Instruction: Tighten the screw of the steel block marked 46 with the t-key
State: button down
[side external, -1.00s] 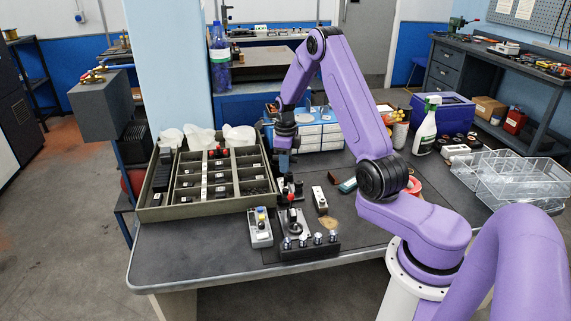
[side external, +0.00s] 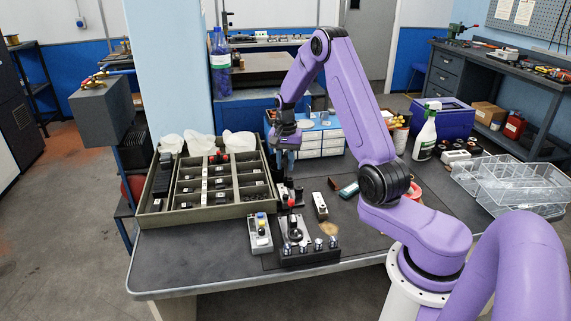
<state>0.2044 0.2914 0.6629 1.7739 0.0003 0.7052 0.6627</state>
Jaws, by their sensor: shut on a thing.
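My gripper (side external: 285,162) points down above the middle of the bench, in front of the white drawer unit. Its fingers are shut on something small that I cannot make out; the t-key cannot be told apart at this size. Below it stand small dark pieces (side external: 297,194). A steel block with a dark top (side external: 320,206) stands to their right. A black fixture (side external: 309,255) with a red-topped part (side external: 292,204) and several shiny knobs is at the front. The number 46 cannot be read on any block.
A grey compartment tray (side external: 190,217) with several blocks is at the left. A grey box with coloured buttons (side external: 260,236) stands left of the fixture. A drawer unit (side external: 322,143), spray bottle (side external: 425,135) and clear bins (side external: 510,183) are behind and right. The front left bench is clear.

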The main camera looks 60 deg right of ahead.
aim_at(286, 177)
jog(key=n, duration=0.3)
jog(key=r+n, duration=0.1)
jog(key=n, duration=0.2)
jog(key=shift+n, duration=0.3)
jog(key=n, duration=0.5)
jog(key=shift+r+n, duration=0.25)
jog(key=shift+n, duration=0.05)
jog(key=shift+f, duration=2.5)
jog(key=shift+f, duration=0.8)
jog(key=c, duration=1.7)
grip_release()
grip_shut()
